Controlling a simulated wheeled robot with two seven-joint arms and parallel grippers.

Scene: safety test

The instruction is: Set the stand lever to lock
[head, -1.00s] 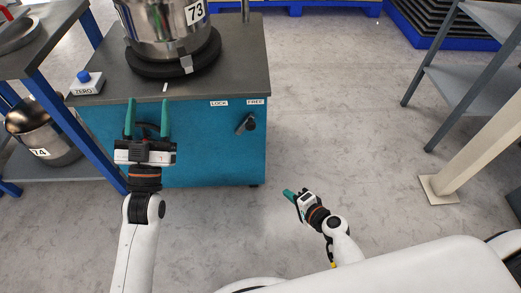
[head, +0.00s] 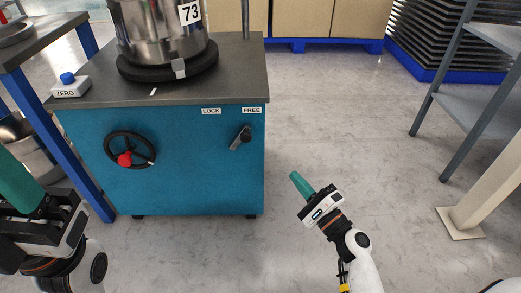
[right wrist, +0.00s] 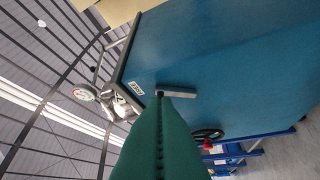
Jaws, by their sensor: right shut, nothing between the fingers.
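The stand is a blue cabinet (head: 190,180) with a dark top. Its lever (head: 240,138) is on the front at the upper right, below the labels LOCK (head: 210,111) and FREE (head: 251,110). The pivot is nearly under FREE and the handle slants down to the left. The lever (right wrist: 177,92) also shows in the right wrist view, beyond the fingertips. My right gripper (head: 298,180) is shut and empty, right of the stand and apart from the lever. My left gripper (head: 15,180) is at the left edge, partly cut off; its opening is unclear.
A black handwheel with a red knob (head: 124,159) is on the stand's front. A steel pot marked 73 (head: 160,35) and a ZERO button box (head: 70,86) are on top. A grey shelf (head: 470,100) and a beige post (head: 490,180) stand right. Floor between is clear.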

